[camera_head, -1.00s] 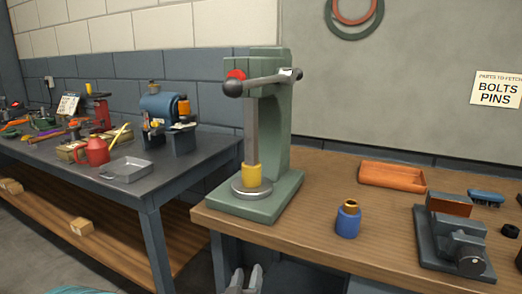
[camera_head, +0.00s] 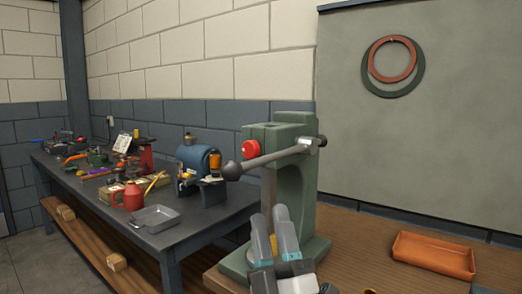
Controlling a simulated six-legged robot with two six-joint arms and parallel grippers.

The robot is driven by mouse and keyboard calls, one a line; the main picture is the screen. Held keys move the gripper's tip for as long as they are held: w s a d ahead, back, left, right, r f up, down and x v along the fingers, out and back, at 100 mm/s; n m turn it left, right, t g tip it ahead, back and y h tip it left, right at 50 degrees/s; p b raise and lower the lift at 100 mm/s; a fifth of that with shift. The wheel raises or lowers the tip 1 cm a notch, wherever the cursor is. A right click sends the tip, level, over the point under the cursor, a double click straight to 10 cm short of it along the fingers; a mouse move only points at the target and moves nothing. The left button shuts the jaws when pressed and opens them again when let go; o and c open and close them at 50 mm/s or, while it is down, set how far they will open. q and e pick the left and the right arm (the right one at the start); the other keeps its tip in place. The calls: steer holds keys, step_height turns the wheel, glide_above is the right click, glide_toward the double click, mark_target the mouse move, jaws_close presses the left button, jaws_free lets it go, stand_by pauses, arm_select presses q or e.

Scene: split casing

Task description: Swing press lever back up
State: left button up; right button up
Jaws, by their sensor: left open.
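The green press (camera_head: 297,185) stands on the wooden bench at right of centre. Its grey lever (camera_head: 275,157) runs from the pivot at the right, near the press top, leftward and slightly down to a dark round knob (camera_head: 232,171). A red round part (camera_head: 250,149) sits on the press head just above the lever. My left gripper (camera_head: 271,222) comes up from the bottom, its two grey fingers pointing up in front of the press, below the lever. It looks open and apart from the lever. It hides the lower ram and part of the press base. My right gripper does not show.
An orange tray (camera_head: 433,255) lies on the wooden bench (camera_head: 360,240) to the right. A dark table (camera_head: 190,222) at left holds a blue machine (camera_head: 198,160), a red can (camera_head: 128,197) and a grey tray (camera_head: 155,218). Two rings (camera_head: 392,66) hang on the wall.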

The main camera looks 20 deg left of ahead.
arm_select(q)
steer(key=p+x, duration=0.3)
steer(key=x, duration=1)
steer(key=shift+a, duration=0.1)
steer(key=shift+r, duration=0.1)
jaws_close()
